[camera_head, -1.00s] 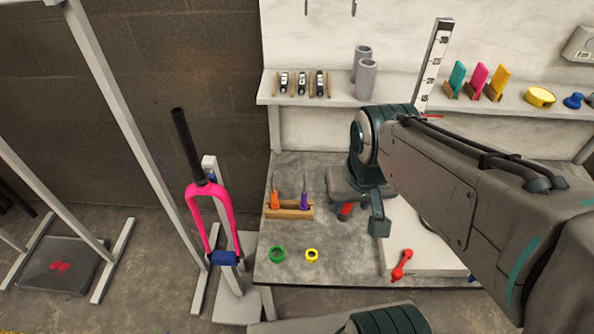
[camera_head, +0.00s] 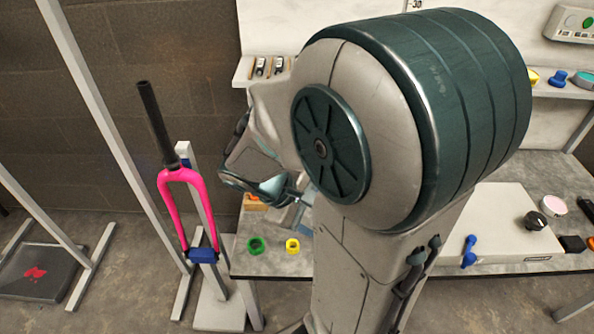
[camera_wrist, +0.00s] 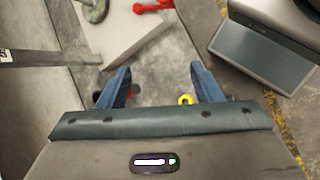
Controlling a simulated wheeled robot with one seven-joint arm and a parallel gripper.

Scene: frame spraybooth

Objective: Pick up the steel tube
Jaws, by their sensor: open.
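No steel tube can be made out in the current views; the shelf stretch where two grey tubes stood earlier is behind my arm in the head view. My gripper (camera_wrist: 160,80) is open and empty in the wrist view, its two blue fingers well apart above the grey bench. In the head view my gripper is partly hidden by my arm, over the left part of the bench. A yellow ring (camera_wrist: 186,99) shows near the right finger in the wrist view and also in the head view (camera_head: 292,245).
The shelf (camera_head: 242,70) holds several small tools at its left. A green ring (camera_head: 256,245) lies near the bench's front edge. A white box (camera_head: 495,220) stands on the right. A pink fork (camera_head: 168,205) stands left of the bench. A flat bar (camera_wrist: 40,57) crosses the wrist view's left.

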